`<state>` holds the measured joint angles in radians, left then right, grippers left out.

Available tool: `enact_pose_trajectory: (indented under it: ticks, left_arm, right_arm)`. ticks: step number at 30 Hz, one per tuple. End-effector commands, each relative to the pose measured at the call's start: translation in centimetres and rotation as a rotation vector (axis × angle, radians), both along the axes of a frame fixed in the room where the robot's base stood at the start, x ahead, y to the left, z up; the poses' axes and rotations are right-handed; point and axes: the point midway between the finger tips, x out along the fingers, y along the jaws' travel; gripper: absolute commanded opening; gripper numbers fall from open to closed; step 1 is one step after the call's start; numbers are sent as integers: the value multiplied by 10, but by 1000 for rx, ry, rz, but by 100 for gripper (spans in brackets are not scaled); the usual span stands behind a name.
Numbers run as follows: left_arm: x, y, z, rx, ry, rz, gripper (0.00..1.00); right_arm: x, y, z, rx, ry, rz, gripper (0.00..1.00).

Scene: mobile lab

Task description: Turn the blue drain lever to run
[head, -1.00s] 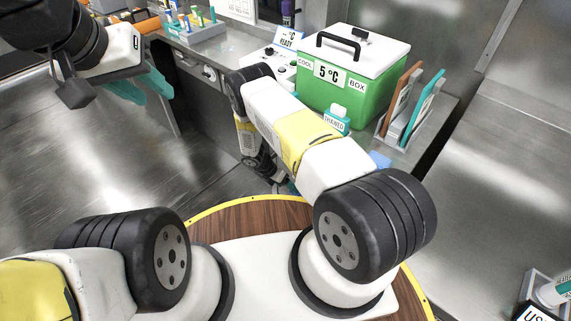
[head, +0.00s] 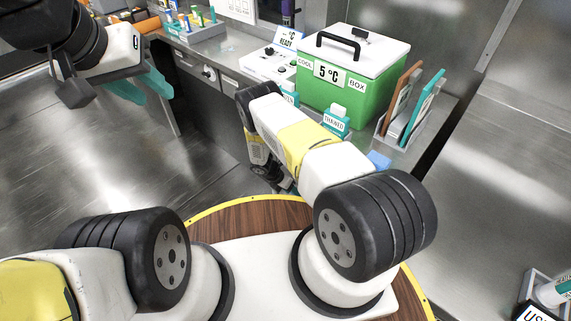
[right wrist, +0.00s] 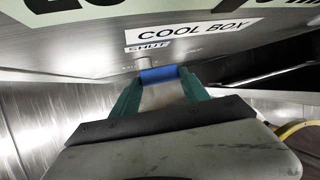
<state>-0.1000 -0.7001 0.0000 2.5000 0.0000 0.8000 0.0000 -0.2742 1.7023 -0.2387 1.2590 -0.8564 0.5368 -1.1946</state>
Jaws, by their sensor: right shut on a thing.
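The blue drain lever (right wrist: 158,74) shows in the right wrist view, just under a small SHUT label (right wrist: 147,47) on a metal face. My right gripper (right wrist: 160,84) is shut on it, with a teal finger on each side. Only a short blue piece shows between the fingers, so the lever's full angle cannot be told. In the head view the lever and right fingertips are hidden below my right arm. My left gripper (head: 138,88) is at the upper left of the head view, open and empty, its teal fingers apart over the floor.
The green cool box (head: 345,100) stands on the bench, with small teal-labelled containers (head: 335,122) before it. A rack (head: 408,115) stands right of it, a white control box (head: 268,66) left. A COOL BOX label (right wrist: 195,30) sits above the lever. Floor at left is clear.

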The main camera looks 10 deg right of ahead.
Motion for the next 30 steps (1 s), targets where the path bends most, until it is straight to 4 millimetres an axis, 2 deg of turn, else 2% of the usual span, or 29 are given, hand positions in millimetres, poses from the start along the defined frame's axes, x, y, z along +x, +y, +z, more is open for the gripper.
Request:
enact_pose_trajectory:
  ticks: [5,20,30]
  left_arm:
    - [0,0,0,0,0,0,36]
    - [0,0,0,0,0,0,36]
    - [0,0,0,0,0,0,36]
  right_arm:
    - [-1,0,0,8,-13,3,12]
    - [-12,-5,-9,162,-207,6,12]
    - [-9,-5,-6,207,-261,-2,12]
